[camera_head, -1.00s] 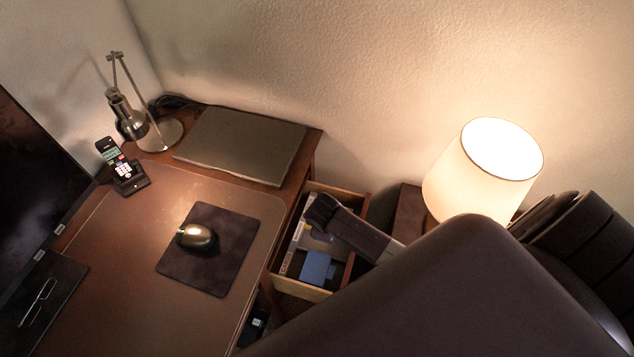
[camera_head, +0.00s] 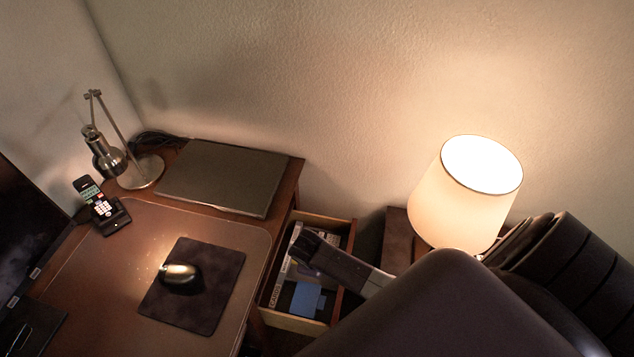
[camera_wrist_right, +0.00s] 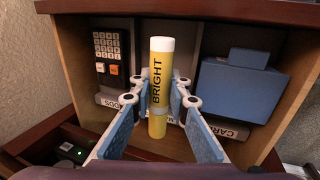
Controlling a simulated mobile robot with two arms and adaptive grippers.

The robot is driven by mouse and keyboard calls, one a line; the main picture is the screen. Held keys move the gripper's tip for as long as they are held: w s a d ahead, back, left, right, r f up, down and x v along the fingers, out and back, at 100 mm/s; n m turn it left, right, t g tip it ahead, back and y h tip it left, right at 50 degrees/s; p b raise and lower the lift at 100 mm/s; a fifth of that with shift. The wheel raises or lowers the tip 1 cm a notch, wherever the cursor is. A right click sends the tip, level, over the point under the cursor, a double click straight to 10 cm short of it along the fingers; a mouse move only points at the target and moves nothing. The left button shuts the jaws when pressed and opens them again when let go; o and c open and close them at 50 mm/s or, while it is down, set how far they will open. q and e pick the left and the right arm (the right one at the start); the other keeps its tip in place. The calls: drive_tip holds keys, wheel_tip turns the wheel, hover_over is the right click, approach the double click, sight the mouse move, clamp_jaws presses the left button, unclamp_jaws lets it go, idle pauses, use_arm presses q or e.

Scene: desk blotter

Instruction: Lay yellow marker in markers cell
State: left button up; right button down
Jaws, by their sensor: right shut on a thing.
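The yellow marker (camera_wrist_right: 157,85), with a white end and the word BRIGHT, is held between the blue-padded fingers of my right gripper (camera_wrist_right: 160,104) in the right wrist view. Behind it is an open drawer (camera_head: 290,321) with compartments. The middle cell is largely hidden by the marker and fingers, and its label is mostly covered. In the head view my right gripper (camera_head: 304,246) is over the drawer; I cannot make out the marker there. My left gripper is not in view.
The left cell holds a dark calculator (camera_wrist_right: 109,55) behind an ODDS label. The right cell holds a blue box (camera_wrist_right: 238,88) behind a CARDS label. A lit lamp (camera_head: 462,195) stands right of the drawer; the desk with a mouse pad (camera_head: 205,300) lies left.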

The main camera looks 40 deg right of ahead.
wheel_tip(320, 180, down, 4)
drive_tip(key=shift+r+b, duration=0.15)
drive_tip(key=shift+b, duration=0.9)
drive_tip(key=shift+f+b, duration=0.4)
drive_tip(key=shift+f, duration=0.25)
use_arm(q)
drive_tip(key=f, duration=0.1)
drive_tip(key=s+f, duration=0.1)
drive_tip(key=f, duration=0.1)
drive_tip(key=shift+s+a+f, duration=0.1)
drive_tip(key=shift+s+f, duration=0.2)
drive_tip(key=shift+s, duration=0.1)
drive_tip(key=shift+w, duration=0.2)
use_arm(e)
drive_tip(key=c, duration=1.8)
unclamp_jaws()
drive_tip(key=shift+o, duration=0.2)
